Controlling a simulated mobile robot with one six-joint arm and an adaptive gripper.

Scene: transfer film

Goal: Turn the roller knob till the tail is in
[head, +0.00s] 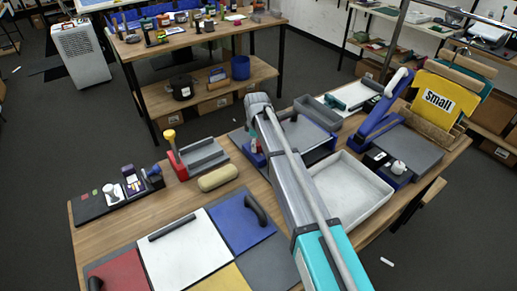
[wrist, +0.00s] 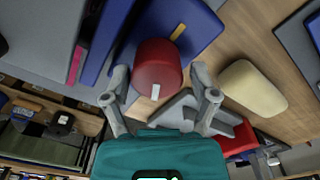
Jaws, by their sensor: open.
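A red round knob (wrist: 158,62) with a small white mark stands on a blue body (wrist: 200,25) in the wrist view. A short orange-yellow strip (wrist: 178,32) shows beside the knob; I cannot tell whether it is the tail. My gripper (wrist: 158,80) is open, with one finger on each side of the knob. I cannot tell whether the fingers touch it.
A cream rounded block (head: 217,178) lies left of the arm; it also shows in the wrist view (wrist: 253,88). A red-and-grey holder (head: 200,157) stands behind it. A white tray (head: 350,190) lies right of the arm.

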